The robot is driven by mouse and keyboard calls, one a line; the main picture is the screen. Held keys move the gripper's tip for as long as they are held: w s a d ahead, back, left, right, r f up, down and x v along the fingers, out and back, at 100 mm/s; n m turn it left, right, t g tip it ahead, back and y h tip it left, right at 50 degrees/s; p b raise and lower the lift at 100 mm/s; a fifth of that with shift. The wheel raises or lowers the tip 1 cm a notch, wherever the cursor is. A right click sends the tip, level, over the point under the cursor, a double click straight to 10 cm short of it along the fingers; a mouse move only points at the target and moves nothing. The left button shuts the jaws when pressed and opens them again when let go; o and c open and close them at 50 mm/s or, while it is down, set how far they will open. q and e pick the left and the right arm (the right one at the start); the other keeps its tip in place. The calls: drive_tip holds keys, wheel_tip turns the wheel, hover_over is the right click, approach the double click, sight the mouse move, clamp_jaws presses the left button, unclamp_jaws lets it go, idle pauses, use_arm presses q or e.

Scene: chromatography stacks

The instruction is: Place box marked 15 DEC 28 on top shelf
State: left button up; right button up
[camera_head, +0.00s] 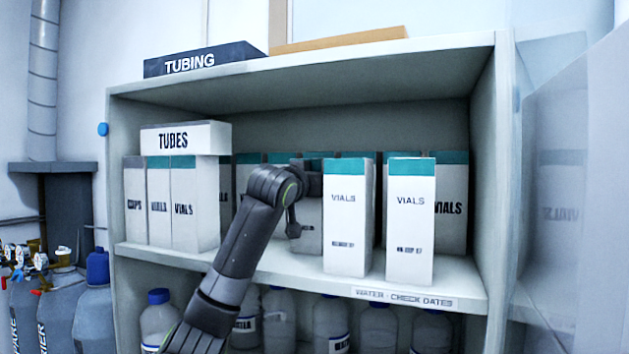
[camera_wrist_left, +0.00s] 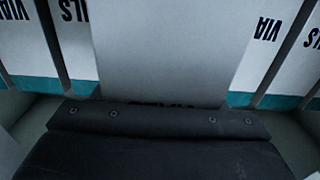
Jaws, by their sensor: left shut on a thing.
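My left gripper (camera_head: 294,228) reaches into the middle shelf of the open cabinet, among white boxes with teal tops. It is shut on a plain-sided box (camera_head: 311,240), mostly hidden behind my wrist. In the left wrist view the held box (camera_wrist_left: 165,50) fills the middle, with dark lettering partly covered by the dark gripper body. No 15 DEC 28 mark can be read on any box. The cabinet's top board (camera_head: 380,62) carries a dark TUBING box (camera_head: 200,62) and a tan flat object (camera_head: 340,40). My right gripper is not in view.
VIALS boxes (camera_head: 349,215) and (camera_head: 411,220) stand right of my gripper at the shelf front. A TUBES box (camera_head: 185,138) lies on boxes at left. Bottles (camera_head: 331,325) stand below. A clear door (camera_head: 560,190) stands open at right.

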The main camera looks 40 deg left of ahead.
use_arm(q)
drive_tip(key=shift+w, duration=0.1)
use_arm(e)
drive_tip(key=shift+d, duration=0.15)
use_arm(q)
drive_tip(key=shift+d+f, duration=0.1)
drive_tip(key=o, duration=1.4)
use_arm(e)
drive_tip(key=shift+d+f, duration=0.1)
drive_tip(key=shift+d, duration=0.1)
use_arm(q)
drive_tip(key=shift+o, duration=0.2)
drive_tip(key=b+v, duration=0.5)
drive_tip(key=v, duration=0.2)
drive_tip(key=shift+s, duration=0.3)
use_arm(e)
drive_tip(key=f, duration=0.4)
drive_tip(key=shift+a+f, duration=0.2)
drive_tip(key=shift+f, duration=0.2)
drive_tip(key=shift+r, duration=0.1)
